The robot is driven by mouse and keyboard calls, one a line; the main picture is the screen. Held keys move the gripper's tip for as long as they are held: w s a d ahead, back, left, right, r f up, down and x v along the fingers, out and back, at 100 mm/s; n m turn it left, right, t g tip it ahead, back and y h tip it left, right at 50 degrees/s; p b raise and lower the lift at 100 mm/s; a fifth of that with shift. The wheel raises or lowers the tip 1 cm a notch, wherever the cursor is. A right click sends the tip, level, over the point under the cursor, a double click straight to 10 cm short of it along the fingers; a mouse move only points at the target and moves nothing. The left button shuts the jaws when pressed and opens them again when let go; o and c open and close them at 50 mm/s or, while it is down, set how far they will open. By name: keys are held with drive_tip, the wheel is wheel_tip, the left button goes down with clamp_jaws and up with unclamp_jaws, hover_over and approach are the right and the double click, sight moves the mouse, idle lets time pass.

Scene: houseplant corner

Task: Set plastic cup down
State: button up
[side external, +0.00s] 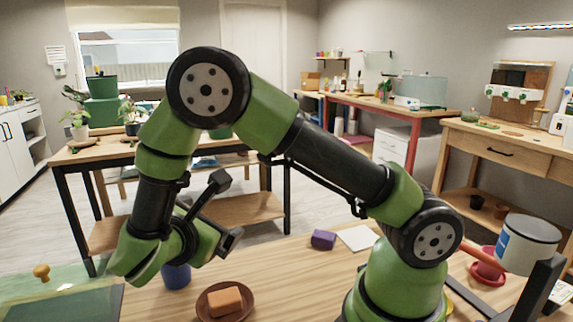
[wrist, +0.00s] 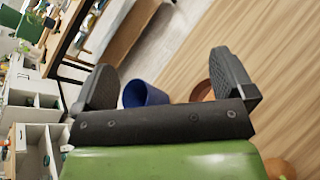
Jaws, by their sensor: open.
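The blue plastic cup (side external: 176,275) stands on the wooden table, partly hidden behind my green wrist in the side view. In the wrist view the cup (wrist: 145,93) shows beyond my fingers, nearer the left one, its lower part cut off by the dark gripper bar. My gripper (side external: 228,210) is open and empty, above the table and apart from the cup. Its two dark fingers are spread wide in the wrist view (wrist: 163,65).
A brown saucer (side external: 224,316) holding an orange block (side external: 225,301) is right of the cup. A purple block (side external: 323,239) and a white sheet (side external: 358,238) lie further back. A green mat (side external: 70,305) is at left. Bare wood lies between saucer and purple block.

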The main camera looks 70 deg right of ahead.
drive_tip(key=s+a+r+m+t+y, duration=0.1)
drive_tip(key=s+r+m+t+y, duration=0.1)
drive_tip(key=s+r+m+y, duration=0.5)
drive_tip(key=s+a+r+m+t+y, duration=0.2)
drive_tip(key=s+r+m+y, duration=0.5)
drive_tip(key=m, duration=0.5)
drive_tip(key=shift+s+a+r+m+y, duration=0.15)
drive_tip(key=shift+s+a+m+y, duration=0.2)
drive_tip(key=shift+s+y, duration=0.7)
